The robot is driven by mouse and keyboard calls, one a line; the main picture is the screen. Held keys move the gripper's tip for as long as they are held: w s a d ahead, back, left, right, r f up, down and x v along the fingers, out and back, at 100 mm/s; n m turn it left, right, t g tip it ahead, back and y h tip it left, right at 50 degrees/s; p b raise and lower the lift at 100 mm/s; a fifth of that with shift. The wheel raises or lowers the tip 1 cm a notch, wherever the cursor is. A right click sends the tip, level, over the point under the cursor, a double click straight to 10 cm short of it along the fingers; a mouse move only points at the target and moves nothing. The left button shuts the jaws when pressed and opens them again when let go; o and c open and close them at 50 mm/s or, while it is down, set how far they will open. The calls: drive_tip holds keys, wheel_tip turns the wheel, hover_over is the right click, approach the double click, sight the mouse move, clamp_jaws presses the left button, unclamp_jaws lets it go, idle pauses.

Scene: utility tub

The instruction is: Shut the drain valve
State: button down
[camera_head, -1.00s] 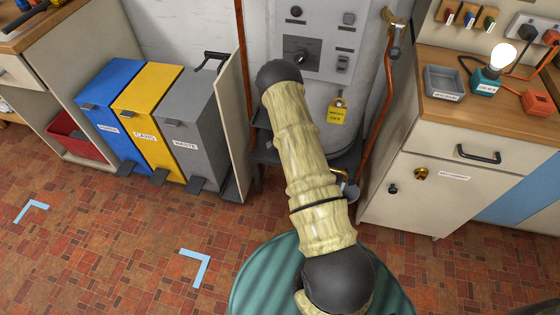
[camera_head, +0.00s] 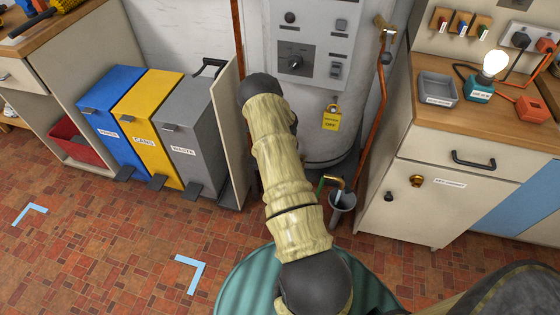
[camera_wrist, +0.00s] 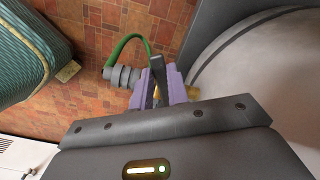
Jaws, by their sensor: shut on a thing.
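The drain valve shows in the head view as brass pipework (camera_head: 336,181) with a green part beside it, low at the foot of the white tank (camera_head: 325,145). In the wrist view, my gripper (camera_wrist: 160,88) has its purple fingers closed around a dark upright bar, which looks like the valve's lever. Brass (camera_wrist: 192,92) shows just right of the fingers, and a grey ribbed fitting (camera_wrist: 122,76) with a green curved piece (camera_wrist: 124,43) lies to the left. The fingers hide part of the valve. My gripper is hidden in the head view.
A small grey bucket (camera_head: 342,202) stands below the brass spout. A cream cabinet (camera_head: 425,205) is to the right. Blue, yellow and grey bins (camera_head: 190,130) stand left, beside a thin panel (camera_head: 230,135). A copper pipe (camera_head: 376,125) runs down right of the tank. Open tiled floor (camera_head: 90,250) lies front left.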

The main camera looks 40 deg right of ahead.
idle(0.3)
drive_tip(key=c, duration=1.4)
unclamp_jaws()
drive_tip(key=shift+o, duration=0.2)
drive_tip(key=shift+r, duration=0.1)
wheel_tip(320, 180, up, 12)
drive_tip(key=p, duration=0.1)
